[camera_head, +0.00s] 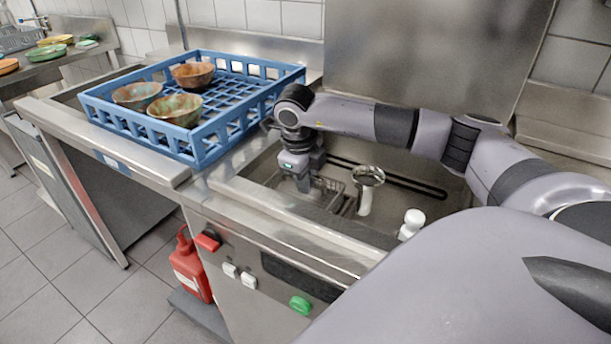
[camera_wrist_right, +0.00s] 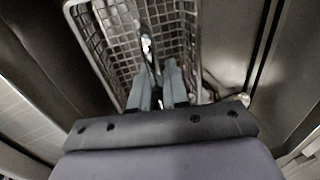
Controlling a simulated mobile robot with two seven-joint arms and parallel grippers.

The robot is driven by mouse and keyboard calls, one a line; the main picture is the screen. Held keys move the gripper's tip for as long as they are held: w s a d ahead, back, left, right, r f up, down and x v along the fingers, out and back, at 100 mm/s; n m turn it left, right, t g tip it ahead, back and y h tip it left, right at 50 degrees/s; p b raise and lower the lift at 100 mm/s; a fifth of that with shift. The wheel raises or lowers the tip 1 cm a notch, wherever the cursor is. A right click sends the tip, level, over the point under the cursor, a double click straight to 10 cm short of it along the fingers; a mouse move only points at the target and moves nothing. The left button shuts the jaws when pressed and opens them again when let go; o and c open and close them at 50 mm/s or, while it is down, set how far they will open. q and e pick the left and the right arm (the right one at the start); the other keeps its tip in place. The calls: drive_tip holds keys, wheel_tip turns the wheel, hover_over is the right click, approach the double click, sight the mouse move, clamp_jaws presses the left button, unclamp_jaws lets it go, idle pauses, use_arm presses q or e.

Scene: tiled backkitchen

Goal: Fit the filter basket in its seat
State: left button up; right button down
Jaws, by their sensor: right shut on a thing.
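The filter basket (camera_head: 332,190) is a grey wire-mesh basket inside the steel wash tank, partly hidden by my right gripper and the tank's front edge. My right gripper (camera_head: 303,184) points down into the tank, at the basket's left side. In the right wrist view the basket's mesh (camera_wrist_right: 112,38) fills the top middle. There the gripper's fingers (camera_wrist_right: 158,78) are shut on a thin upright part at the middle of the basket, seemingly its handle. The seat is not clearly visible, and I cannot tell whether the basket touches it. My left gripper is out of view.
A metal wash arm on a pale post (camera_head: 364,200) stands right of the basket. A white-capped bottle (camera_head: 411,222) is further right. A blue rack (camera_head: 208,148) with three bowls stands left on the steel counter. The tank's front rim (camera_head: 290,217) is close. A red canister (camera_head: 190,268) stands below.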

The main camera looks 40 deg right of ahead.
drive_tip(key=shift+f, duration=0.2)
drive_tip(key=c, duration=1.1)
unclamp_jaws()
drive_tip(key=shift+o, duration=0.2)
wheel_tip(320, 180, up, 7)
drive_tip(key=a, duration=0.1)
drive_tip(key=shift+s+a, duration=0.15)
drive_tip(key=shift+s, duration=0.05)
